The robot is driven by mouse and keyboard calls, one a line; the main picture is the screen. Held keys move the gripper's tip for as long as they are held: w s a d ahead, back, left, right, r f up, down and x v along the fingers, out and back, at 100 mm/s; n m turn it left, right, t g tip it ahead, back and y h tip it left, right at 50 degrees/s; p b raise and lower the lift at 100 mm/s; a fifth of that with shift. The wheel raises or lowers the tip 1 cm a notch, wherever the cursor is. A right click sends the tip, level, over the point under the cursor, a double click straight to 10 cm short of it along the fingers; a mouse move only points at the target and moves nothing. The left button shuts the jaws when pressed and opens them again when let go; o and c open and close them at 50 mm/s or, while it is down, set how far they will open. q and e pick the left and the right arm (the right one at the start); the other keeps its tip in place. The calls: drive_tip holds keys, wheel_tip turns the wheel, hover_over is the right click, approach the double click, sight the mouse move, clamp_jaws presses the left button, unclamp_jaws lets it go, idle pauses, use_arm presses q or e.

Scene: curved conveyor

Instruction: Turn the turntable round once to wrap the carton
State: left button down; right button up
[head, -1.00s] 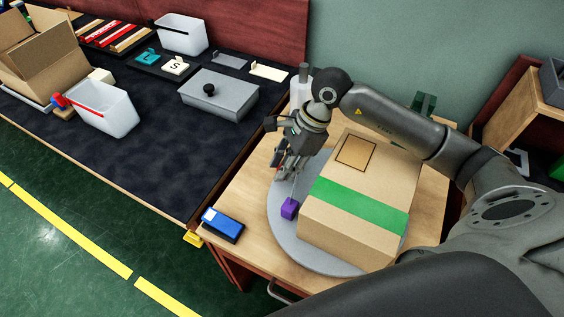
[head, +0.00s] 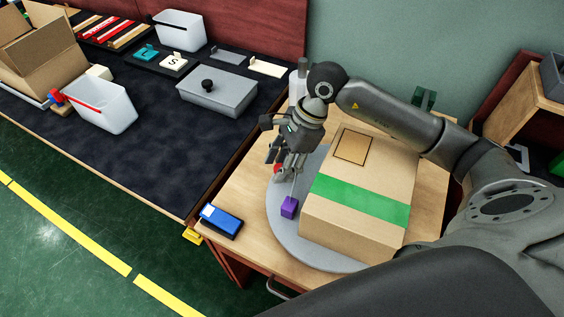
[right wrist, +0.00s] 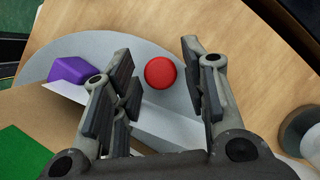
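The round grey turntable (head: 282,228) sits on a wooden table and bears the brown carton (head: 345,235), which has a green band (head: 360,200) across it. A purple block (head: 289,207) is at the turntable's left edge; it also shows in the right wrist view (right wrist: 72,70). A round red knob (right wrist: 160,73) stands near the rim, partly hidden by my fingers in the head view. My right gripper (head: 279,164) is over the rim beside the carton. In the right wrist view its fingers (right wrist: 160,70) are spread, with the knob showing between them, not gripped. My left gripper is out of view.
A blue-topped box (head: 222,220) lies at the table's front left corner. A dark bench (head: 150,140) on the left holds a grey lidded tin (head: 217,95), white bins (head: 104,112) and an open cardboard box (head: 45,60). A wooden shelf (head: 515,110) stands at the right.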

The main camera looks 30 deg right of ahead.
idle(0.3)
drive_tip(key=v, duration=1.2)
drive_tip(key=shift+c, duration=0.3)
